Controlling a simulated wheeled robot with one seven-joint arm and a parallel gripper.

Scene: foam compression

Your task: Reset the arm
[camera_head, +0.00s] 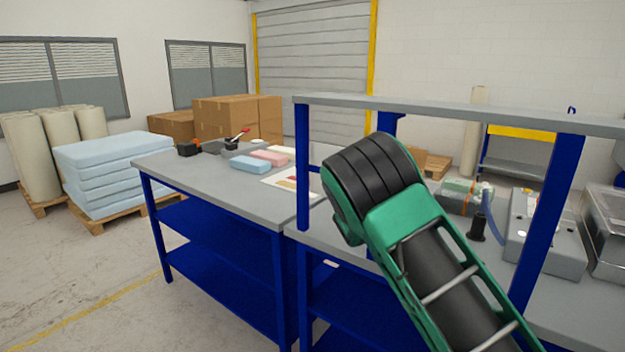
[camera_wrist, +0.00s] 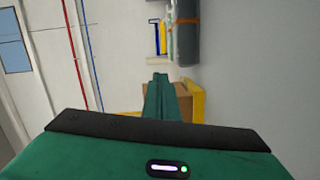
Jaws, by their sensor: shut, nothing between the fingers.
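My arm rises from the bottom right of the head view, green and black, in front of the blue-framed workbench. Its end is not clearly visible there. In the wrist view my gripper (camera_wrist: 160,82) is shut and empty, its green fingers together beyond the dark edge of the green gripper body. The fingers point toward a wall and are clear of any object. The arm hides part of the bench top behind it.
The left bench (camera_head: 200,187) holds a blue foam block (camera_head: 249,165) and a pink one (camera_head: 270,157). The right bench carries a grey machine (camera_head: 545,235) under an overhead shelf (camera_head: 450,113). Stacked blue foam (camera_head: 110,172) stands at left; the floor (camera_head: 90,270) before it is clear.

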